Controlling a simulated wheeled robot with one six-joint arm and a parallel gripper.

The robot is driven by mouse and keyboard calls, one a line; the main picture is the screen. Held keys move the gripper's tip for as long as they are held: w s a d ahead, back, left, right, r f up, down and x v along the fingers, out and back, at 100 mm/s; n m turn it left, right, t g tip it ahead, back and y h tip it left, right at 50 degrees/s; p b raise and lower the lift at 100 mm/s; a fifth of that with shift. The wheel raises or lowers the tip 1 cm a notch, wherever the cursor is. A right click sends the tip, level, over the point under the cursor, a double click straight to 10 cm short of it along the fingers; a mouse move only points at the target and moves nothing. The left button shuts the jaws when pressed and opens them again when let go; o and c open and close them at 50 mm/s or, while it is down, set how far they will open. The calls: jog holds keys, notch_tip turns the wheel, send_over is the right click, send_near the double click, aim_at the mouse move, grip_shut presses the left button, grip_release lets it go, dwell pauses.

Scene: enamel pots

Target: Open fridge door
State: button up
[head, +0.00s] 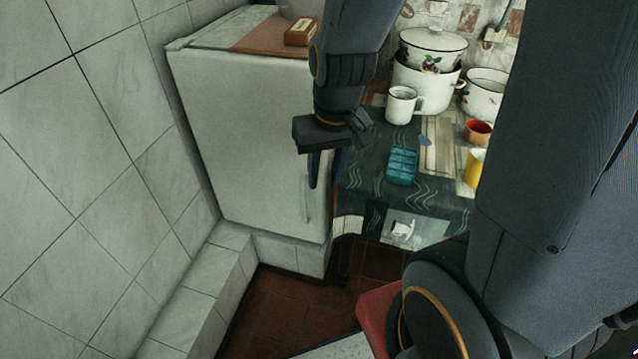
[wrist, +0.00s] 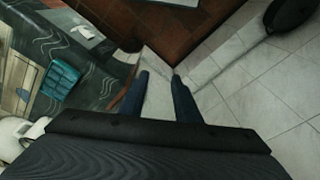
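The white fridge (head: 245,135) stands against the tiled wall in the head view, its door closed. A slim vertical handle (head: 307,203) shows low near the door's right edge. My gripper (head: 325,184) hangs fingers-down in front of the door's right edge, just above the visible part of the handle. In the wrist view my gripper (wrist: 160,73) is open, its two dark fingers apart. A pale strip shows between them; I cannot tell whether it is the door or the tiled ledge. No contact with the handle can be made out.
A patterned table (head: 360,185) stands right of the fridge with a white mug (head: 402,105), a teal dish (head: 402,165) and enamel pots (head: 428,85). A brown box (head: 300,31) lies on the fridge. A tiled ledge (head: 190,300) runs left; brown floor (head: 285,305) is open in front.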

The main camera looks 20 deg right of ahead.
jog(key=w+a+f, duration=0.3)
jog(key=w+f, duration=0.2)
jog(key=w, duration=0.2)
jog(key=m+t+h+b, duration=0.2)
jog(key=m+t, duration=0.1)
jog(key=m, duration=0.2)
send_over(304, 192)
jog(key=s, duration=0.2)
jog(key=f, duration=1.2)
jog(key=a+f, duration=0.1)
jog(key=f, duration=0.5)
jog(key=shift+f, duration=0.3)
jog(key=shift+x, duration=3.75)
jog(key=shift+s+d, duration=0.1)
jog(key=shift+d, duration=0.05)
grip_shut()
